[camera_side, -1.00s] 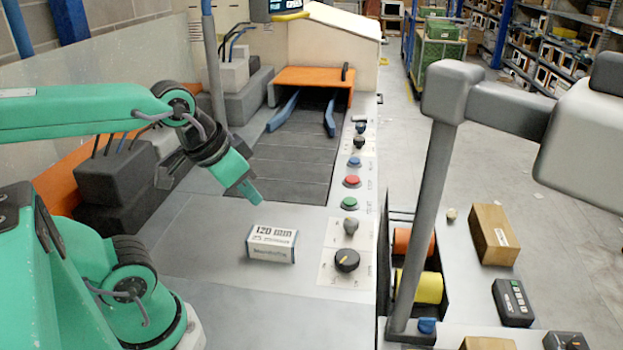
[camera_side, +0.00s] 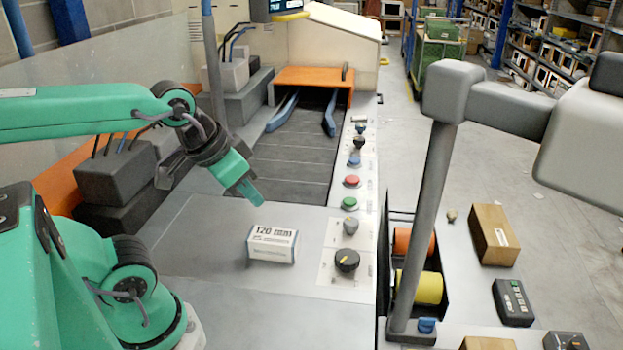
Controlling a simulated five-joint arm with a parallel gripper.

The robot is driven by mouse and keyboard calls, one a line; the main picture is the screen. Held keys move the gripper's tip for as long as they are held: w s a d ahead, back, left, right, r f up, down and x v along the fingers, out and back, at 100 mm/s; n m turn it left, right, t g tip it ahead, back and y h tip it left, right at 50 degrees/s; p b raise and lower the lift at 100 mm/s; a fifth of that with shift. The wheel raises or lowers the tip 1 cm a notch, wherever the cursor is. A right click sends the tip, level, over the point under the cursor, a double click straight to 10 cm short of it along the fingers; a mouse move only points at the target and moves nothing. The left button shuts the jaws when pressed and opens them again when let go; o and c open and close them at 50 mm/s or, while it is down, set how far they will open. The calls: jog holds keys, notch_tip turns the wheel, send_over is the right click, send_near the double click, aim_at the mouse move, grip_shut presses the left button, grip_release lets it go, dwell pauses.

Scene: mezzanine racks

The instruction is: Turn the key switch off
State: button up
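A column of controls runs along the right edge of the bench. Nearest is a large black rotary knob (camera_side: 347,260) with a yellow mark. Behind it is a small grey knob (camera_side: 350,226), then a green button (camera_side: 349,203), a red button (camera_side: 351,181) and a blue one (camera_side: 354,160). A small black control (camera_side: 359,143) sits farther back. I cannot tell which of these is the key switch or how it is set. My gripper (camera_side: 256,198) hangs above the bench, left of the buttons and apart from them. I see nothing held; its finger gap is unclear.
A white box (camera_side: 272,245) marked "120 mm" lies on the bench left of the knobs. An orange-topped hood (camera_side: 313,77) stands behind. A grey post (camera_side: 425,220) rises right of the controls, beside orange and yellow rollers (camera_side: 426,288). The bench front left of the box is clear.

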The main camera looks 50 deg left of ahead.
jog(key=o, duration=0.7)
jog(key=shift+w+r, duration=0.1)
jog(key=shift+w, duration=0.1)
jog(key=shift+o, duration=1.3)
jog(key=shift+w+r+m, duration=0.1)
jog(key=shift+w+m, duration=0.2)
jog(key=m+g, duration=0.6)
jog(key=m, duration=1.1)
send_over(351, 221)
notch_tip(351, 221, down, 14)
jog(key=shift+s+d+f, duration=0.1)
jog(key=shift+f, duration=0.3)
jog(key=shift+f, duration=3.9)
